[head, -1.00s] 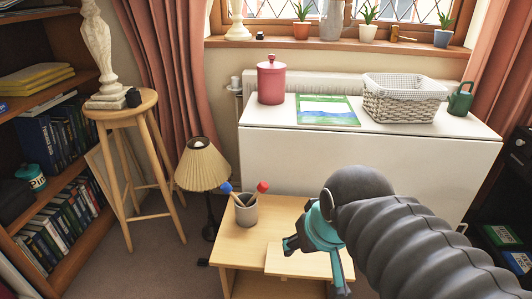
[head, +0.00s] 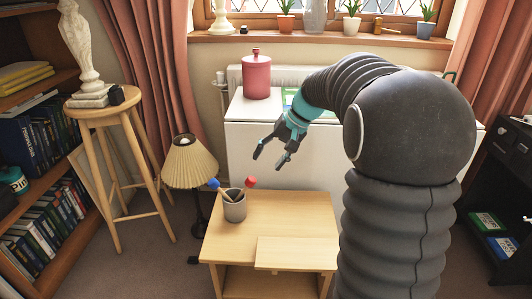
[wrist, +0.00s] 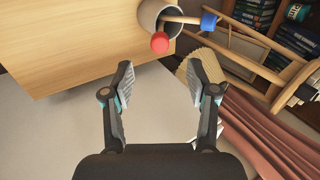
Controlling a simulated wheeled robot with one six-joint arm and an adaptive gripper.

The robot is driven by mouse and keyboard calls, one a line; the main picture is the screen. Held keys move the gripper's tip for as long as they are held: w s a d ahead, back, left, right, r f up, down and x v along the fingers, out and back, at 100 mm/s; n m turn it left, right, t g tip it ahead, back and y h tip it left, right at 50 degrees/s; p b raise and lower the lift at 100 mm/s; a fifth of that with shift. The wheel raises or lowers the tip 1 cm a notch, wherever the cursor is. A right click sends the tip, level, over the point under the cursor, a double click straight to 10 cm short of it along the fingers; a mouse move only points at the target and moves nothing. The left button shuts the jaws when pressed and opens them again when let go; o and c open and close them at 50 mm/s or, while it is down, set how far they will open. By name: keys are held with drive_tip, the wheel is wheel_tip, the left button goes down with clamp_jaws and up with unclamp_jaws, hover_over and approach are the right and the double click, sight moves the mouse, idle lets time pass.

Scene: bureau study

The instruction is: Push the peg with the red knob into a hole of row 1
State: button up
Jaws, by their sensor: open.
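The peg with the red knob (head: 251,183) stands tilted in a grey cup, knob up; the knob also shows in the wrist view (wrist: 160,42). The cup (head: 235,210) stands on the small wooden table (head: 275,225). A second peg with a blue knob (head: 213,184) leans in the same cup. My gripper (head: 269,160) is open and empty, above and to the right of the red knob in the head view. In the wrist view the red knob lies just beyond the space between my fingertips (wrist: 160,68). No row of holes is visible in either view.
A pale flat panel (head: 297,253) is at the table's front right. A lamp (head: 188,163) stands left of the table, beside a stool (head: 102,112). Behind is a white cabinet (head: 240,140) with a red canister (head: 256,75). The table right of the cup is clear.

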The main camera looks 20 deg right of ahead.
sight(253, 179)
drive_tip(key=b+x, duration=0.1)
drive_tip(key=x, duration=0.1)
drive_tip(key=b+x, duration=0.2)
drive_tip(key=w+b+x, duration=0.1)
drive_tip(key=x, duration=0.2)
drive_tip(key=shift+s+d, duration=0.1)
drive_tip(key=shift+d, duration=0.2)
drive_tip(key=shift+b+x, duration=1.2)
drive_tip(key=shift+x, duration=1.05)
drive_tip(key=shift+a, duration=0.1)
clamp_jaws()
drive_tip(key=shift+r, duration=0.15)
drive_tip(key=p+v, duration=0.7)
drive_tip(key=v, duration=0.3)
drive_tip(key=shift+d+r, duration=0.3)
drive_tip(key=shift+d, duration=0.05)
